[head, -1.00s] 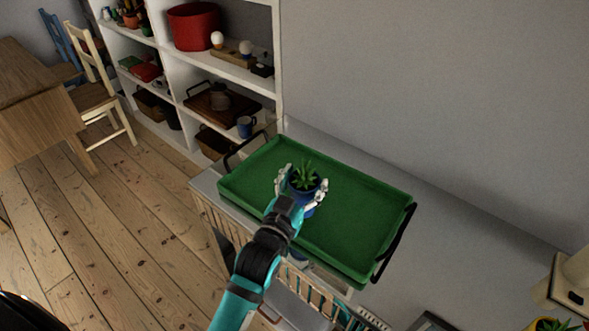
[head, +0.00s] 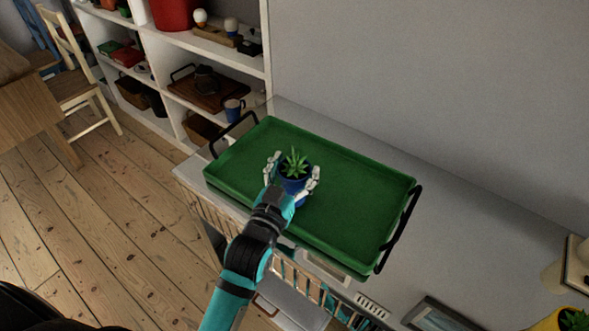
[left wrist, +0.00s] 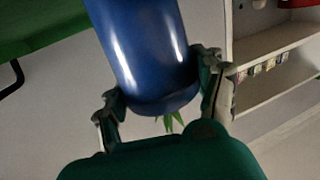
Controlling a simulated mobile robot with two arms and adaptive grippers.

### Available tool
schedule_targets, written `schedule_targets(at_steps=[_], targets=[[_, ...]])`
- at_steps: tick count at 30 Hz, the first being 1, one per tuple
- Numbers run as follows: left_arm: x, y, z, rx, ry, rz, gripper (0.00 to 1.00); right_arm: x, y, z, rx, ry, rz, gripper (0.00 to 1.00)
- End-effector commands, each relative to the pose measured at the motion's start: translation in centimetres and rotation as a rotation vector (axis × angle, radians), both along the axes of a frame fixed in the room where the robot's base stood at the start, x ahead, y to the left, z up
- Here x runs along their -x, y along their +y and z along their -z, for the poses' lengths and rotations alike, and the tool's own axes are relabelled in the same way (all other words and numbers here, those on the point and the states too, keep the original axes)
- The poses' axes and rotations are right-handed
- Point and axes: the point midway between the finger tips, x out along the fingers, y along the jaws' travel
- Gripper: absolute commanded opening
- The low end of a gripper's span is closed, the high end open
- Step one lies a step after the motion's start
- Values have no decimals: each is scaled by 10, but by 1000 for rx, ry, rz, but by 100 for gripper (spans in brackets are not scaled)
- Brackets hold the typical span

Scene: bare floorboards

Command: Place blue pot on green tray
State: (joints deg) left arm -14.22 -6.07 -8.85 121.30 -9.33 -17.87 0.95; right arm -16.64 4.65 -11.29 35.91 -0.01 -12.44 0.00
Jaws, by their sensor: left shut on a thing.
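The blue pot (head: 296,184) holds a small green spiky plant and is in my left gripper (head: 292,174). The gripper's pale fingers are shut on the pot from both sides. In the head view the pot shows over the left half of the green tray (head: 350,215); I cannot tell whether it touches the tray floor. In the left wrist view the blue pot (left wrist: 150,55) fills the middle between the fingers, and the tray's green edge (left wrist: 50,25) shows at the upper left. My right gripper is not in view.
The tray with black handles lies on a grey cabinet top (head: 480,240) by the wall. A picture frame (head: 440,316) and a yellow pot (head: 568,320) are at the lower right. White shelves (head: 262,60) stand behind at the upper left. The right part of the tray is bare.

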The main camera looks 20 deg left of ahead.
Motion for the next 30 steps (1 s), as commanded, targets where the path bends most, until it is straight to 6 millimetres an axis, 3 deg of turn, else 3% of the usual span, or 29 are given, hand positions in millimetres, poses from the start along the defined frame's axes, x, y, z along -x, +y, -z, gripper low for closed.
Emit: schedule_targets(at_steps=[2,3,8,19,23,30], targets=[[0,0,2,0,-3,0,17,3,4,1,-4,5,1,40],[0,0,3,0,1,0,73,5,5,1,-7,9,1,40],[0,0,3,-1,1,0,94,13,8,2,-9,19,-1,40],[2,0,-1,-1,1,0,94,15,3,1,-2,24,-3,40],[22,2,1,0,3,0,94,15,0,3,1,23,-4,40],[75,6,2,0,6,1,94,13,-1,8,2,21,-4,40]])
